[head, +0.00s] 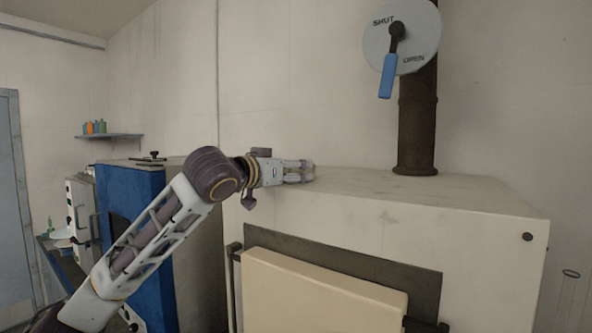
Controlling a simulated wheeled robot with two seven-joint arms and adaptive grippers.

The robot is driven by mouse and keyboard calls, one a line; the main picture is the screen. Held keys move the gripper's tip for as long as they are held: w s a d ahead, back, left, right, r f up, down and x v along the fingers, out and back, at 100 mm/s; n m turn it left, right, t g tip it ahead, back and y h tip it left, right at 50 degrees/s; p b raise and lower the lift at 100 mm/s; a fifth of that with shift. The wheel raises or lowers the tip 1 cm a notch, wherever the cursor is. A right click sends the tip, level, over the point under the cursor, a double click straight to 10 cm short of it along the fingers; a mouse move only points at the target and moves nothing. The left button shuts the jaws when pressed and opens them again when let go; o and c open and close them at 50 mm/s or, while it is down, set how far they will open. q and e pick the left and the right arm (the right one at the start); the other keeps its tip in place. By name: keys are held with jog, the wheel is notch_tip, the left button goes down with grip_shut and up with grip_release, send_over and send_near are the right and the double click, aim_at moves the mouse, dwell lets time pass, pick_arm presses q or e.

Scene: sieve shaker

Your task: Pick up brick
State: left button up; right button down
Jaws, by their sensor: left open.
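I see no brick in the head view. My left arm reaches up from the lower left, and my left gripper (303,172) is at the near left part of the white cabinet's top (390,190), pointing right. The gripper is open. It is small in the picture, so I cannot tell whether it touches the top or whether anything lies between or behind its fingers. My right gripper is not in view.
A dark pipe (417,125) rises from the cabinet top, with a round SHUT/OPEN dial and blue-handled lever (387,77) above. A cream door (315,295) is on the cabinet's front. A blue cabinet (135,205) stands left. The top's right side is clear.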

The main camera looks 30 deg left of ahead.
aim_at(313, 170)
pick_arm(q)
jog(key=shift+w+d+p, duration=0.2)
jog(key=shift+w+p, duration=0.2)
jog(key=shift+w, duration=0.95)
jog(key=shift+c, duration=0.2)
jog(key=c, duration=1.2)
